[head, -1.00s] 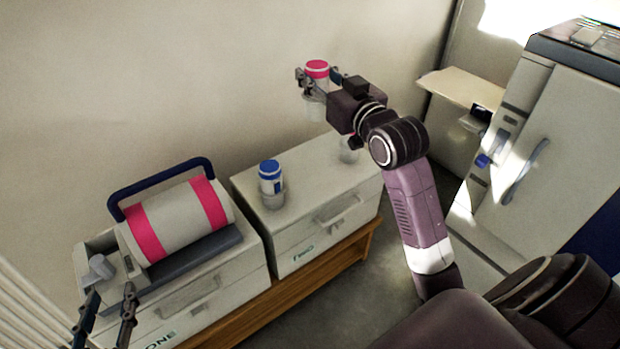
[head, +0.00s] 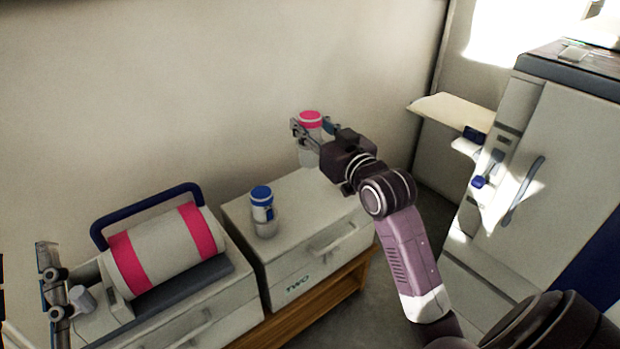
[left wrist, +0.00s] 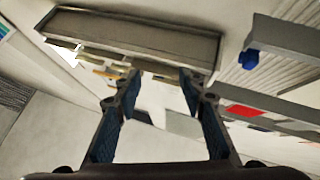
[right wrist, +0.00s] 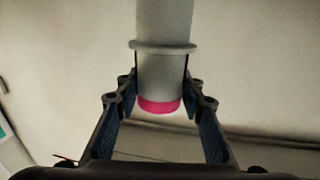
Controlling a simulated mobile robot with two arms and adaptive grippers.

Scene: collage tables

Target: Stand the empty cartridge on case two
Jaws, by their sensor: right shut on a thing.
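A pale cartridge with a pink cap (head: 310,118) is held upright in my right gripper (head: 311,133), just above or at the far right end of case two (head: 298,262). I cannot tell whether its base touches the top. In the right wrist view the fingers are closed around the cartridge (right wrist: 165,30), pink end at the bottom of the picture. My left gripper (left wrist: 160,85) is open and empty in the left wrist view.
Case one, with a big white drum with pink bands (head: 165,250) and a dark blue handle (head: 150,205), stands left of case two. Both rest on a wooden bench (head: 310,310). A white cabinet (head: 500,215) and small shelf (head: 450,110) are at right. The wall is close behind.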

